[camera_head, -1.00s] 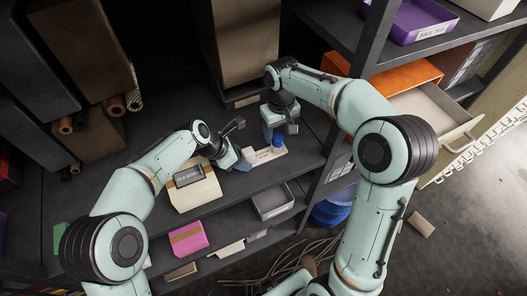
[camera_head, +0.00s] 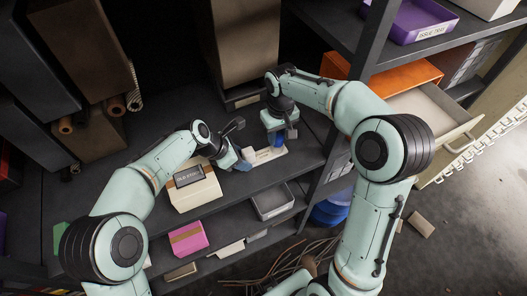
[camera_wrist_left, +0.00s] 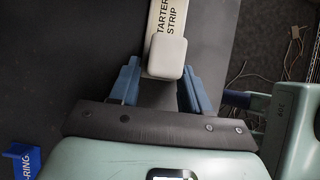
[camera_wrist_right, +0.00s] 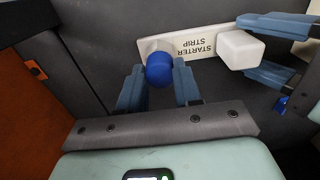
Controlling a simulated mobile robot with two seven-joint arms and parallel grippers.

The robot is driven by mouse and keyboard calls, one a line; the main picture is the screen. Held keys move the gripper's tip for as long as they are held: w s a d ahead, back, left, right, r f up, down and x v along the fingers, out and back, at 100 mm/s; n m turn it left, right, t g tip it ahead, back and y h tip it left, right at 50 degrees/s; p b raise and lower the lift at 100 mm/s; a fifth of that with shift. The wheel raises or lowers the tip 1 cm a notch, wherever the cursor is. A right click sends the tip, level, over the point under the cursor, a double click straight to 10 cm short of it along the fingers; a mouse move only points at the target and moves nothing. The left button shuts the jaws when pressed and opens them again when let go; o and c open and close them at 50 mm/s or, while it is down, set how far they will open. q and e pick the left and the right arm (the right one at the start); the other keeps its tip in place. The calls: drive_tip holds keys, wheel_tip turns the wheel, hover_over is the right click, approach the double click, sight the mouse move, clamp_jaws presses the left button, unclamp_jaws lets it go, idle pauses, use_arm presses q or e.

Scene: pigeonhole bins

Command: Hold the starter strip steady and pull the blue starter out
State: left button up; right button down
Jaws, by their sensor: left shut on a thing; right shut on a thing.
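The starter strip (camera_head: 277,151) is a white labelled bar lying on the dark shelf, with a white block (camera_wrist_left: 167,57) at one end. The blue starter (camera_wrist_right: 159,70) is a round blue knob standing at the strip's other end. My left gripper (camera_head: 243,157) is shut on the white block; its blue fingers flank the block in both wrist views. My right gripper (camera_head: 278,136) is over the starter and shut on it, one finger on each side in the right wrist view. The starter's lower part is hidden in that view.
A cream box (camera_head: 197,190) with a dark label stands close to my left forearm. A tall brown carton (camera_head: 240,45) stands behind the strip. An orange box (camera_head: 385,75) and an open drawer (camera_head: 430,120) are at the right. A blue labelled piece (camera_wrist_left: 27,162) lies near my left gripper.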

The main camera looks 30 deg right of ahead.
drive_tip(key=shift+r, duration=0.75)
drive_tip(key=shift+r, duration=2.25)
use_arm(q)
drive_tip(key=o, duration=1.3)
drive_tip(key=shift+c, duration=0.2)
drive_tip(key=v, duration=1.2)
drive_tip(key=shift+f, duration=0.1)
